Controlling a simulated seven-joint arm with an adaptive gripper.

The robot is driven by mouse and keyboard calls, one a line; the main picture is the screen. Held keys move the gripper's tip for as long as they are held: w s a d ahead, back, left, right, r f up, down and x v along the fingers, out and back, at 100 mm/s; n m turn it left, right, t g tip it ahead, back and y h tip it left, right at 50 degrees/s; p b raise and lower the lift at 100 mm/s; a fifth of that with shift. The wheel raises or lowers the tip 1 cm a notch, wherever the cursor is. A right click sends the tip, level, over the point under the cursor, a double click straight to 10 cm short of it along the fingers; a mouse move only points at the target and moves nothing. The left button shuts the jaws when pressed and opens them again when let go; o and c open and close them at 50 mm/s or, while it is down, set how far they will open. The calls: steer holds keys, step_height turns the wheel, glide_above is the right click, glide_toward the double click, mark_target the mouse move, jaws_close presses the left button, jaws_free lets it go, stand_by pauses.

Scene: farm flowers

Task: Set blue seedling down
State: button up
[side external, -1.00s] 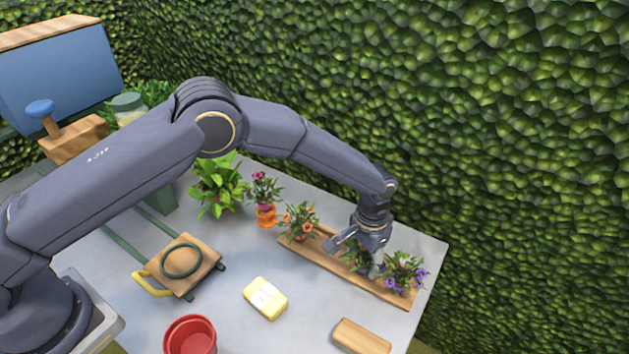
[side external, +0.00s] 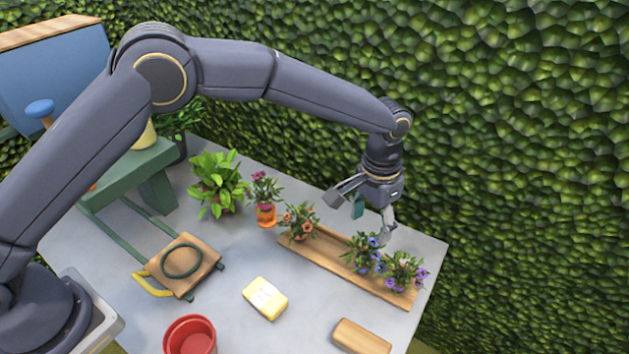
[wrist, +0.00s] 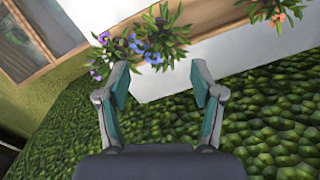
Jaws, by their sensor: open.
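The blue seedling (side external: 364,252) stands upright on the long wooden tray (side external: 330,258), between the orange-flowered seedling (side external: 300,220) and the purple-flowered seedling (side external: 404,271). My gripper (side external: 362,218) is open and empty above and behind the blue seedling, apart from its pot. In the wrist view the open fingers (wrist: 160,88) have nothing between them. The blue flowers (wrist: 155,55) show beyond the fingertips, with purple flowers to their left and orange flowers at the upper right. The blue seedling's pot is mostly hidden by leaves.
A pink-flowered plant in an orange pot (side external: 266,214) and a leafy plant (side external: 218,182) stand left of the tray. A yellow block (side external: 265,298), a red pot (side external: 190,336) and a small wooden block (side external: 361,337) lie nearer. A hedge wall (side external: 480,120) rises behind the table.

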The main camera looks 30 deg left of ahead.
steer(key=s+a+r+n+t, duration=0.1)
steer(key=s+a+r, duration=0.3)
steer(key=a+r, duration=0.55)
steer(key=s+a+r+n+t, duration=0.15)
steer(key=s+a+r, duration=0.25)
steer(key=a+r, duration=0.55)
steer(key=s+a+n+t, duration=0.1)
steer(key=s+a, duration=0.4)
steer(key=s, duration=0.3)
steer(key=s+a+n+t, duration=0.1)
steer(key=s+a+t, duration=0.1)
steer(key=s+a, duration=0.3)
steer(key=s, duration=0.4)
steer(key=shift+a, duration=0.35)
